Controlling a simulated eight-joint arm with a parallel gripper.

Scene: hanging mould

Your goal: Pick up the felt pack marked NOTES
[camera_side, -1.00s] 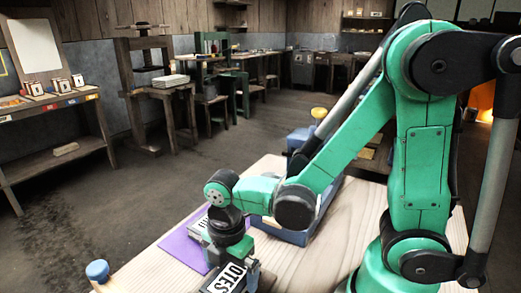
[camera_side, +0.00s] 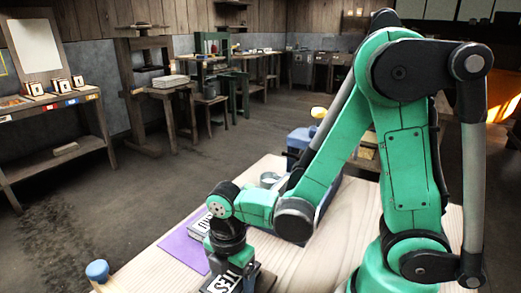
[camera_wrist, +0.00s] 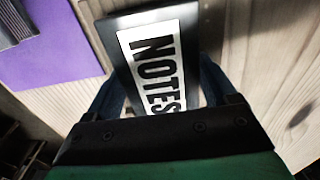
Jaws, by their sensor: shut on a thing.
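The felt pack marked NOTES (camera_wrist: 187,36) is a flat dark slab with a white label and black letters. It fills the upper middle of the wrist view, between the blue fingers of my gripper (camera_wrist: 160,88). My gripper is shut on it. In the side view the pack (camera_side: 234,281) is at the bottom edge under my gripper, with only part of its lettering showing. I cannot tell whether it touches the wooden table (camera_side: 150,272).
A purple mat (camera_side: 184,246) lies left of my gripper, with another dark, pale-edged pack (camera_side: 199,226) on it. A blue knob (camera_side: 97,270) stands at the table's left corner. A blue container is partly hidden behind my arm. Bare wood shows right of the pack.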

